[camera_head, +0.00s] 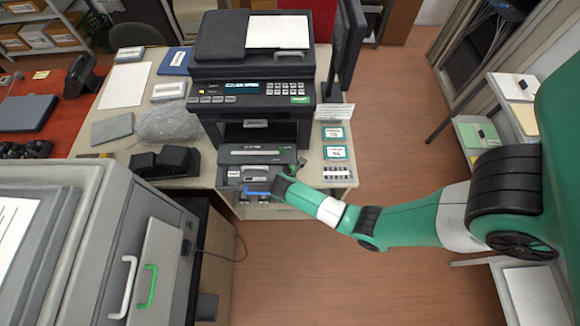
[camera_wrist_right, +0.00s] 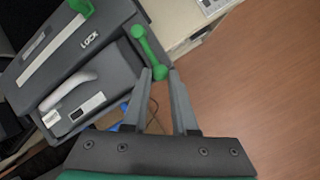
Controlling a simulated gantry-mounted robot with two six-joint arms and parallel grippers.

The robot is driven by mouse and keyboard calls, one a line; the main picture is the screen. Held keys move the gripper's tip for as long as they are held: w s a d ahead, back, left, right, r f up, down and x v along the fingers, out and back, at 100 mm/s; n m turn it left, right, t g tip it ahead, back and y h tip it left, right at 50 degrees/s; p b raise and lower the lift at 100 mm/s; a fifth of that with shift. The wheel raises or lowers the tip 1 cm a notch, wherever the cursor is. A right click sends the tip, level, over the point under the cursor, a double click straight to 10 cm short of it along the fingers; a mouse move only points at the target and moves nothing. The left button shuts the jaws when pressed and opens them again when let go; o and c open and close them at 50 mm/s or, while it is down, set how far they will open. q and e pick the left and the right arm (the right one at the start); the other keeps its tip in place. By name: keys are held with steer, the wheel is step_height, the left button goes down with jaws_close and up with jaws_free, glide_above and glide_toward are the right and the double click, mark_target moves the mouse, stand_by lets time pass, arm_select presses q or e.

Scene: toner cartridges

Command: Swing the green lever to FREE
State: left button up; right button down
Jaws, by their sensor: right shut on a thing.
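The green lever (camera_wrist_right: 148,48) is a short bar with a round knob at each end, on the corner of a dark grey unit (camera_wrist_right: 105,35) in the right wrist view. The word LOCK (camera_wrist_right: 90,41) is printed on the unit beside it. I see no FREE marking. My right gripper (camera_wrist_right: 160,73) is shut on the lever's lower knob, with a finger on each side. In the head view my right arm reaches in from the right to the grey unit (camera_head: 255,157) at the printer's front; the fingertips are small there. My left gripper is not in view.
The unit stands in front of the printer (camera_head: 252,85) on the desk. Small green-edged cards (camera_head: 334,133) lie right of it, a black device (camera_head: 165,161) left. A grey cabinet (camera_head: 75,215) with white and green handles fills the lower left. Open floor lies right.

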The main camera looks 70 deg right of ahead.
steer(key=c, duration=0.7)
jaws_free()
steer(key=shift+s+d, duration=0.1)
steer(key=p+v, duration=0.3)
steer(key=v, duration=0.8)
steer(key=shift+r, duration=0.3)
